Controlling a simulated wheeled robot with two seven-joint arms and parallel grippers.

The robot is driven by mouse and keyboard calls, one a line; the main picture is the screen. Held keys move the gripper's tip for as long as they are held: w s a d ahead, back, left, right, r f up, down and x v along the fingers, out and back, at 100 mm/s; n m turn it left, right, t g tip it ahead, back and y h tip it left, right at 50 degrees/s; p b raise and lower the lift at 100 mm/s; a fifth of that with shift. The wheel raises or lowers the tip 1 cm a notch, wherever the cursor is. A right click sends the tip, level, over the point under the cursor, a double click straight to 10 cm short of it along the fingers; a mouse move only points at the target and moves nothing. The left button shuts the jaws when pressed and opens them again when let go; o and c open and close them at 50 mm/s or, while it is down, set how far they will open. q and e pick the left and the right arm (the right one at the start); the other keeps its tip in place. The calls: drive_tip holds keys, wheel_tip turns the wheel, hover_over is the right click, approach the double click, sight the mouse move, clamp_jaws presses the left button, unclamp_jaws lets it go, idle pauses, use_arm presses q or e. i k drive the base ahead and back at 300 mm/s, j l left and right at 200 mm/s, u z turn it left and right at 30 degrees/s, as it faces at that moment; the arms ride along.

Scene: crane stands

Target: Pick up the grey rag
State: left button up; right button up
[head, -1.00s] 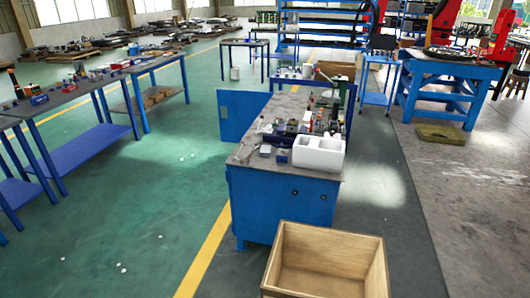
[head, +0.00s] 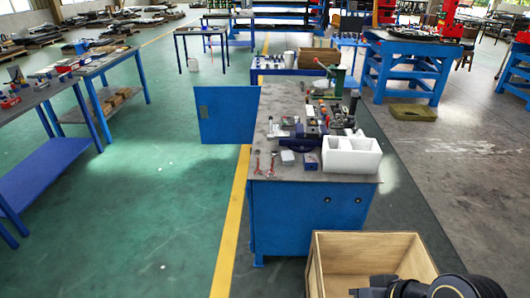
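I cannot pick out a grey rag for certain in the head view. The blue workbench (head: 305,215) with a grey top stands in the middle, and small items crowd its top. A white bin with compartments (head: 351,160) sits at its front right corner. A black part of my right arm shows at the bottom right edge, in front of a wooden crate (head: 365,248). No fingertips of either gripper show.
The open-topped crate stands close in front of the workbench. The bench's blue door (head: 226,115) stands open to the left. Tables (head: 50,92) line the left side. An olive-green object (head: 411,112) lies on the floor at right. Green floor between the tables and bench is mostly clear.

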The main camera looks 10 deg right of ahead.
sight(287, 158)
drive_tip(key=i+j+z, duration=0.1)
drive_tip(key=i+j, duration=0.8)
drive_tip(key=j, duration=0.15)
drive_tip(key=i+l, duration=0.2)
drive_tip(key=i, duration=0.3)
drive_tip(key=i+l, duration=0.15)
drive_tip(key=i, duration=0.35)
drive_tip(key=i+l+z, duration=0.1)
drive_tip(key=i, duration=0.35)
drive_tip(key=l, duration=0.1)
